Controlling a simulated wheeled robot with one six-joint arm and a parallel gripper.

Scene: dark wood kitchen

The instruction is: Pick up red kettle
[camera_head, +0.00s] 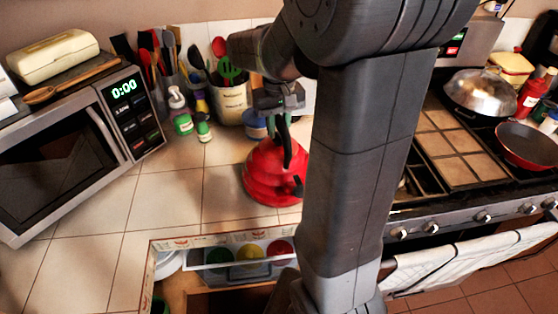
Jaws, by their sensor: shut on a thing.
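The red kettle (266,176) stands upright on the tiled counter in the middle of the head view. It has a dark handle on top and a dark part low at its right side. Its right edge is partly hidden behind my arm. My gripper (283,118) is directly above the kettle, pointing down, and is shut on the top of its handle. The fingertips are small and dark here. I cannot tell whether the kettle's base touches the counter.
A microwave (72,140) stands at left. Utensil crocks (231,104) and small bottles (181,116) stand behind the kettle. The stove (445,150) with a red pan (527,146) is at right. Counter left of the kettle is clear.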

